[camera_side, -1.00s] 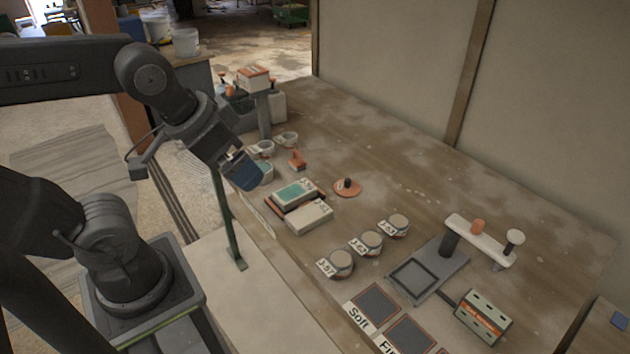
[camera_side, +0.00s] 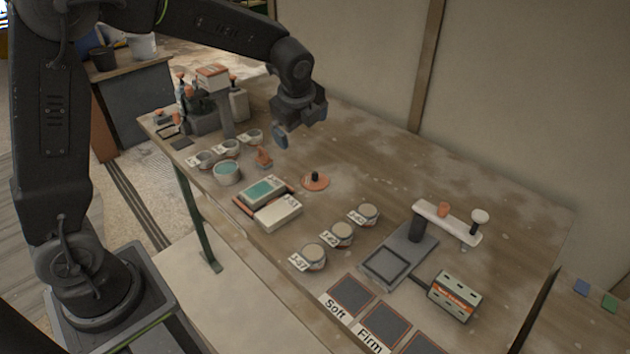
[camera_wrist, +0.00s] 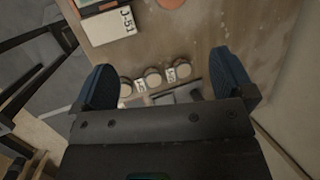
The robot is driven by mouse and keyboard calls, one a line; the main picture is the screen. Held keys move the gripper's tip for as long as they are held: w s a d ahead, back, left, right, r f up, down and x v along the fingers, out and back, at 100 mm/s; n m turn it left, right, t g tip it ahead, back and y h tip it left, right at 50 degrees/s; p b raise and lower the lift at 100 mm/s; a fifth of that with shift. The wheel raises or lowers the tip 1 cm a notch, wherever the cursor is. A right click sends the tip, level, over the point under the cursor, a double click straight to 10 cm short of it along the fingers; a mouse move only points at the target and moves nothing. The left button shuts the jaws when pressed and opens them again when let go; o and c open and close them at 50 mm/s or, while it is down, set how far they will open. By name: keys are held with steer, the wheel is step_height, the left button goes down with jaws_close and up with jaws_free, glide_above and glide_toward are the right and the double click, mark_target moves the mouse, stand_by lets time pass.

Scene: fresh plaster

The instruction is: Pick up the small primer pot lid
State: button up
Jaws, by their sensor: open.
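A flat round orange disc with a dark knob (camera_side: 315,180) lies on the worktable and looks like the primer pot lid. Part of an orange round shape (camera_wrist: 172,3), cut off by the top edge of the wrist view, appears to be the same lid. My gripper (camera_side: 300,125) hangs in the air above and behind the lid in the side view, touching nothing. Its two blue fingers stand wide apart with nothing between them, as the wrist view (camera_wrist: 163,65) also shows. An open round pot with teal contents (camera_side: 227,172) stands left of the lid.
A small orange item (camera_side: 263,157) stands left of the lid. A teal-topped block (camera_side: 262,189) and a labelled pale box (camera_side: 278,214) lie in front. The table behind the lid is clear.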

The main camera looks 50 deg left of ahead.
mark_target(315, 174)
steer(key=w+a+f+m, duration=0.1)
steer(key=w+f+m, duration=0.1)
steer(key=f, duration=0.3)
steer(key=w+a+f+m, duration=0.2)
steer(key=w+f, duration=0.1)
steer(key=f, duration=0.3)
steer(key=w+a+f+m, duration=0.1)
steer(key=w+f+m, duration=0.1)
steer(key=f, duration=0.4)
steer(key=shift+w+a+f+m+g+y, duration=0.1)
steer(key=shift+w+a+m+g+y, duration=0.25)
steer(key=shift+w, duration=0.4)
steer(key=shift+d+x, duration=0.1)
steer(key=shift+x, duration=1.2)
steer(key=shift+d+x, duration=0.15)
steer(key=shift+x, duration=1.2)
steer(key=shift+w, duration=0.1)
steer(key=shift+c, duration=0.3)
steer(key=c, duration=0.7)
